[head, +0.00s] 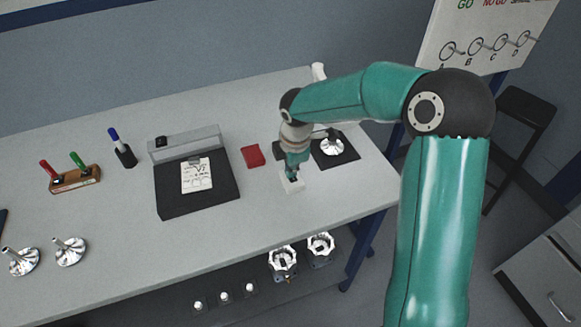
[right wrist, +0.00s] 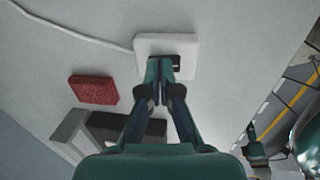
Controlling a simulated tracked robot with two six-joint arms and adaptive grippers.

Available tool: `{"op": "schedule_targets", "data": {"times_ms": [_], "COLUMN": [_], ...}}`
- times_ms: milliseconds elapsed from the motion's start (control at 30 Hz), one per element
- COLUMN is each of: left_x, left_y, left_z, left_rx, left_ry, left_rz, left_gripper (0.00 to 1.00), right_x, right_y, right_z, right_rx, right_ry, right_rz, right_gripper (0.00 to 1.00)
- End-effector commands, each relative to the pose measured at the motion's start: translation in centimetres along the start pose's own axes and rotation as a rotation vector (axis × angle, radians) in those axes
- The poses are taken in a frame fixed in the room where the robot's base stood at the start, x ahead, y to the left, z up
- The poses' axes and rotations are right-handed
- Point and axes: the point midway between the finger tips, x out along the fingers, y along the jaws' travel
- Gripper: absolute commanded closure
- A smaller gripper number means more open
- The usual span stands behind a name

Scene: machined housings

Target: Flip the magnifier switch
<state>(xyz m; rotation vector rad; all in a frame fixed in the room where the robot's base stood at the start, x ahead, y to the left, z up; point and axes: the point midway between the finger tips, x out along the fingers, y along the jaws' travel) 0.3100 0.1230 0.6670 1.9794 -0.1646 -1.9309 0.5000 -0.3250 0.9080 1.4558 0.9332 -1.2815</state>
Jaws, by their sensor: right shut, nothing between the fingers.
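A small white switch box (head: 293,187) lies on the table, right of centre in the head view, partly hidden by my right gripper. In the right wrist view the white switch box (right wrist: 150,43) shows a black rocker (right wrist: 176,63) on its top. My right gripper (head: 292,177) points down at the box from above, with its fingers shut and empty. In the wrist view its fingertips (right wrist: 161,70) overlap the near side of the box, just left of the rocker. I cannot tell whether they touch it. My left gripper is not in view.
A red block (head: 253,156) lies left of the gripper. A black mat (head: 347,155) with a shiny metal part (head: 333,147) lies to the right. A grey-and-black stand (head: 198,198) holds a paper card (head: 196,176). A white cord (right wrist: 75,30) runs from the box.

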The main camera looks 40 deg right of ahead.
Motion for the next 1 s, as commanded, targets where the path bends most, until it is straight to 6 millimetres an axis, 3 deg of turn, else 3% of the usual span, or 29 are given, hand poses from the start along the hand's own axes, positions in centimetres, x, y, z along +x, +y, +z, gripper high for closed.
{"op": "schedule_targets", "data": {"times_ms": [200, 633, 767, 967, 1000], "left_x": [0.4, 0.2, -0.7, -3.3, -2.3], "left_y": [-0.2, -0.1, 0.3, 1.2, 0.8], "left_z": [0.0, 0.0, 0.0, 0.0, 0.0], "left_rx": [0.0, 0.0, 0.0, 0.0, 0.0], "left_ry": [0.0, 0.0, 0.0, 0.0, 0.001], "left_rz": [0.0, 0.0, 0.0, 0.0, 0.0], "left_gripper": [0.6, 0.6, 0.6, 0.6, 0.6], "right_x": [0.0, -0.5, -1.6, -5.2, -5.3], "right_y": [-1.1, -1.1, -1.0, -0.9, -1.0], "right_z": [0.1, 0.1, 0.1, -0.2, -0.1], "right_rx": [0.0, 0.001, 0.0, -0.003, -0.001], "right_ry": [-0.001, -0.001, -0.001, -0.001, -0.001], "right_rz": [-0.005, -0.003, -0.002, -0.003, 0.002], "right_gripper": [1.0, 1.0, 1.0, 1.0, 1.0]}}
